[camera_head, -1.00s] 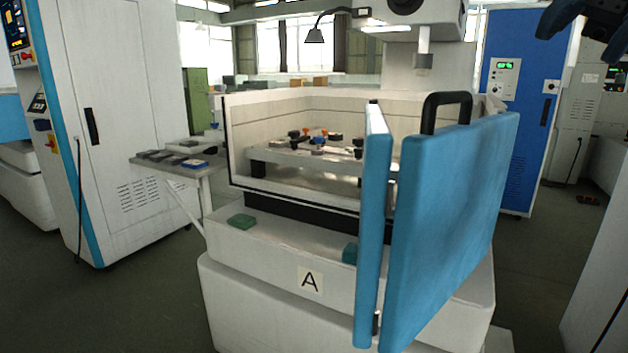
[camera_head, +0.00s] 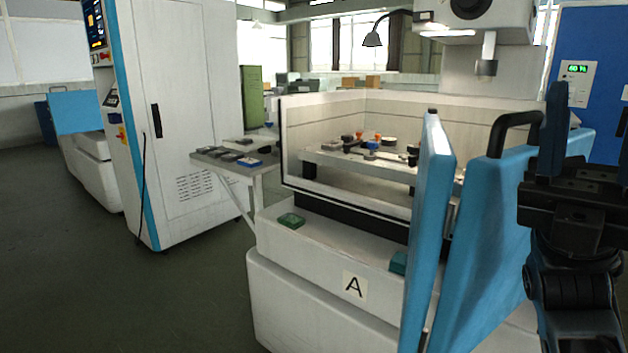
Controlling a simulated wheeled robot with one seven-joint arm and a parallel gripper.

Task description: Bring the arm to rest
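My arm shows at the right edge of the head view, dark and jointed, with my gripper (camera_head: 589,125) at its upper end. Its two fingers point up and stand apart, with only the blue cabinet showing between them, so it is open and empty. The right finger is partly cut off by the picture edge. The gripper appears in front of the right end of the machine marked A (camera_head: 300,293). It overlaps the edge of the open blue door (camera_head: 490,230) in the picture; I cannot tell the gap between them.
The blue door with its black handle (camera_head: 515,130) swings out close to my arm. A small side table (camera_head: 240,178) holds dark blocks. A white cabinet (camera_head: 190,120) stands at left, a blue cabinet (camera_head: 590,35) behind my gripper. The floor (camera_head: 60,270) at left is clear.

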